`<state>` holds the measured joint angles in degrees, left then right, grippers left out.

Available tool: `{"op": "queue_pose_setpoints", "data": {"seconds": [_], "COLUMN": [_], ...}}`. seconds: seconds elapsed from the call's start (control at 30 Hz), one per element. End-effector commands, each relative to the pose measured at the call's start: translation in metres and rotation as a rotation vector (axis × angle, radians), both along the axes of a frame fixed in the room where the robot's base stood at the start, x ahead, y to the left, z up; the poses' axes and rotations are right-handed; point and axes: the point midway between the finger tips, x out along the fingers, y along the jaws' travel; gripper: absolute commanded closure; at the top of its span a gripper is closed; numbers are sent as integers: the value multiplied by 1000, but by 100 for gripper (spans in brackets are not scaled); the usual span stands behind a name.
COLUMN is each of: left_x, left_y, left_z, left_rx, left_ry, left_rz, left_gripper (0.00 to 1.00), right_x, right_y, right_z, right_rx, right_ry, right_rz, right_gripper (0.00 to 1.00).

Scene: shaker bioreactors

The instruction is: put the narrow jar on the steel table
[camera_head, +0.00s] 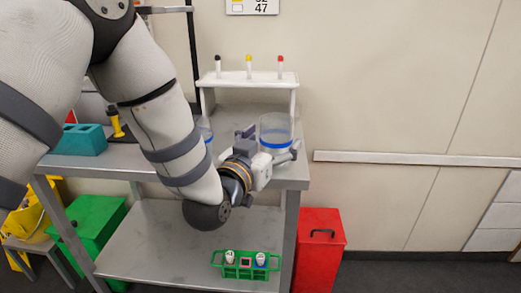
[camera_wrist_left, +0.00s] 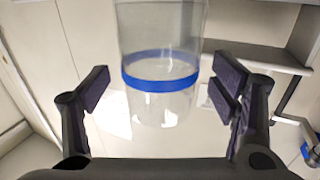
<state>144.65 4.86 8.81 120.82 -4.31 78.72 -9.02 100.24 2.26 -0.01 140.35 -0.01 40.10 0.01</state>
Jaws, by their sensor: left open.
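A clear jar with a blue band (camera_head: 276,134) stands at the right end of the steel table's top (camera_head: 302,176). In the left wrist view the jar (camera_wrist_left: 160,95) lies between the two fingers, with a gap on each side. My left gripper (camera_head: 270,146) is open around or just in front of it; the exact depth is unclear. I cannot tell which jar is the narrower. My right gripper is not in view.
A white rack (camera_head: 248,82) with several capped tubes stands behind the jars. A teal block (camera_head: 80,140) is at the table's left. A green tube holder (camera_head: 246,272) sits on the lower shelf. A red bin (camera_head: 318,255) stands at the right.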

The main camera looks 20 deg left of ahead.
Motion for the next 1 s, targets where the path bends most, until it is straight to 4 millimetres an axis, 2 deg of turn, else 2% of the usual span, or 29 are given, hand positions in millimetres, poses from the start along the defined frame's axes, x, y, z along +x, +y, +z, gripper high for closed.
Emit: {"op": "queue_pose_setpoints", "data": {"seconds": [0.1, 0.3, 0.4, 0.57, 0.63, 0.67, 0.77, 0.8, 0.87, 0.9, 0.97, 1.0], "left_x": [-32, -79, -91, -96, -98, -100, -128, -152, -202, -240, -300, -340], "left_y": [4, 9, 10, 11, 11, 12, 15, 18, 24, 28, 35, 39], "left_z": [6, 4, 3, 2, -9, -23, -109, -155, -219, -255, -295, -314], "left_rx": [0, 0, 0, 0, 2, 4, 16, 21, 30, 33, 40, 44], "left_ry": [-5, -3, -4, -3, 32, 74, 353, 512, 762, 924, 1151, 1288], "left_rz": [0, 0, 1, 1, 0, 0, -2, 1, 10, 19, 37, 49], "left_gripper": [21, 21, 21, 21, 21, 21, 21, 21, 21, 21, 21, 21], "right_x": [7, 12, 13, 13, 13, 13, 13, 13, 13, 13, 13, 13], "right_y": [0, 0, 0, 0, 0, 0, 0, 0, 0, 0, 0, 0], "right_z": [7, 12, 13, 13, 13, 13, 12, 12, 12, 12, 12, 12], "right_rx": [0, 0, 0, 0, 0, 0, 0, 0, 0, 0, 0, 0], "right_ry": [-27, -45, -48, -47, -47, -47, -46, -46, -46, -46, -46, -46], "right_rz": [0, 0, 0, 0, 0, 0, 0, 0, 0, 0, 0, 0], "right_gripper": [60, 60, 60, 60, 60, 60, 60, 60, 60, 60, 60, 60]}}
